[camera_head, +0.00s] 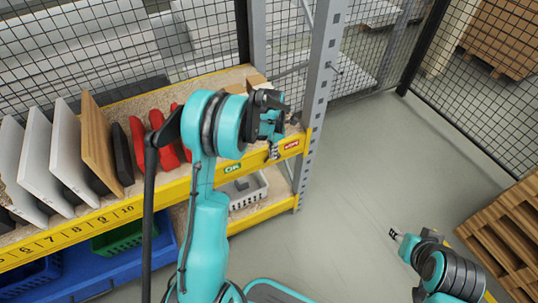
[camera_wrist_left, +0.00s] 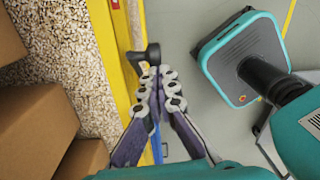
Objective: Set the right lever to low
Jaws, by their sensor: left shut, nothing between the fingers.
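A small black lever with a round knob (camera_wrist_left: 153,54) sticks out from the yellow shelf edge in the left wrist view. My left gripper (camera_wrist_left: 159,72) is shut and empty, with its fingertips right at the knob; I cannot tell if they touch it. In the head view my left gripper (camera_head: 274,150) is at the shelf's front edge, between a green label (camera_head: 232,167) and a red label (camera_head: 291,145). The lever is not clear in that view. My right gripper (camera_head: 394,234) is low over the floor, far from the shelf, and too small to read.
The yellow-edged shelf (camera_head: 60,238) holds upright boards (camera_head: 97,140) and red pieces (camera_head: 138,143). A grey post (camera_head: 318,90) stands just right of the left gripper. Cardboard boxes (camera_wrist_left: 35,115) lie on the shelf. Wooden pallets (camera_head: 505,235) stand at the right. The floor between is clear.

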